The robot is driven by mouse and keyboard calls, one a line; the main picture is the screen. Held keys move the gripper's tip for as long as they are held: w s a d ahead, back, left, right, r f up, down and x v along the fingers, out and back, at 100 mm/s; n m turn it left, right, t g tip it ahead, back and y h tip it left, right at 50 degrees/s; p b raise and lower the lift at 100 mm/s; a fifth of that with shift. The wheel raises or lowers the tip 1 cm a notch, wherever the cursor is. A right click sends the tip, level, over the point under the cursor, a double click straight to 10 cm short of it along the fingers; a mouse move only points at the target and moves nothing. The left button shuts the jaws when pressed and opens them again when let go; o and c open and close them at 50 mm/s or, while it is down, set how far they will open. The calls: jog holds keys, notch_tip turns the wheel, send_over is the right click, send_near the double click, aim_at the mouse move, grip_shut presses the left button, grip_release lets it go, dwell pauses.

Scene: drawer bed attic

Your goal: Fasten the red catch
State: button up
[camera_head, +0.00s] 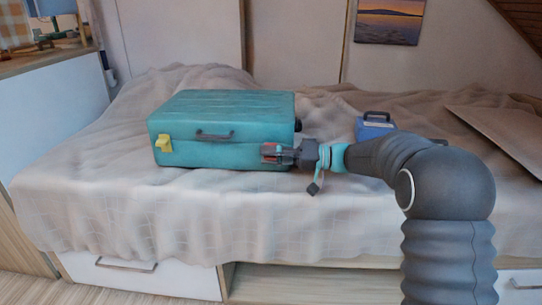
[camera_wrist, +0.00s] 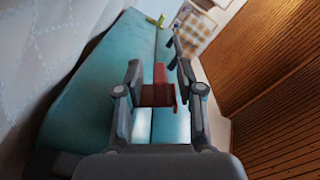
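A teal suitcase (camera_head: 225,112) lies closed on the bed, and its side with the seam shows in the wrist view (camera_wrist: 92,90). The red catch (camera_wrist: 159,88) is at the right end of its front. It lies between the two fingers of my gripper (camera_wrist: 160,84), which stand apart on either side of it. I cannot make out firm contact or whether the catch is latched. In the head view my gripper (camera_head: 268,152) is at the suitcase's front right and mostly hides the red catch. A yellow catch (camera_head: 163,144) is at the front left.
A dark handle (camera_head: 214,136) is on the suitcase front between the catches. A blue case (camera_head: 372,127) stands on the bed behind my arm. The bed's blanket (camera_head: 90,190) is clear in front of the suitcase. A flat board (camera_head: 510,135) lies at the right.

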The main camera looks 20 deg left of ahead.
grip_shut()
jog(key=shift+r, duration=0.1)
dwell(0.3)
jog(key=m+p, duration=0.1)
jog(key=w+r+m+p, duration=0.1)
jog(key=m, duration=0.1)
jog(key=shift+a+m, duration=0.15)
jog(key=shift+m, duration=0.15)
jog(key=shift+w+a+r+m+p, duration=0.1)
jog(key=shift+w+m+p, duration=0.1)
jog(key=shift+m+p, duration=0.45)
jog(key=shift+w+r+m+p, duration=0.1)
jog(key=shift+w+m+p, duration=0.05)
jog(key=shift+m+p, duration=0.5)
grip_release()
